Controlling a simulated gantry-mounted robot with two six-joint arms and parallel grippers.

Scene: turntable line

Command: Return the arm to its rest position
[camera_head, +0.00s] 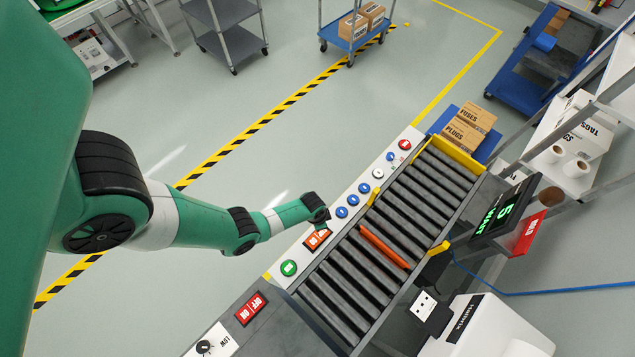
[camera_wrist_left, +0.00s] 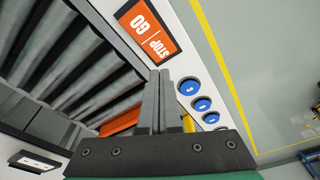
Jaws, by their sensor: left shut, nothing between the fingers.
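My left arm (camera_head: 200,220) is green and white and reaches in from the left in the head view. Its gripper (camera_head: 322,228) is over the white control strip, at the orange STOP/GO switch, which it partly covers. In the left wrist view the two grey fingers (camera_wrist_left: 157,103) are together, shut and empty. The STOP/GO plate (camera_wrist_left: 146,30) shows just beyond the fingertips there, with blue buttons (camera_wrist_left: 202,103) to the right. I cannot tell whether the fingertips touch the switch. My right gripper is in neither view.
A roller conveyor (camera_head: 345,285) runs beside the strip, with an orange bar (camera_head: 384,246) across its rollers. A green button (camera_head: 289,268) and a red OFF/ON switch (camera_head: 251,308) lie nearer. A display (camera_head: 504,207) showing 5 stands at right. Open floor lies left of the strip.

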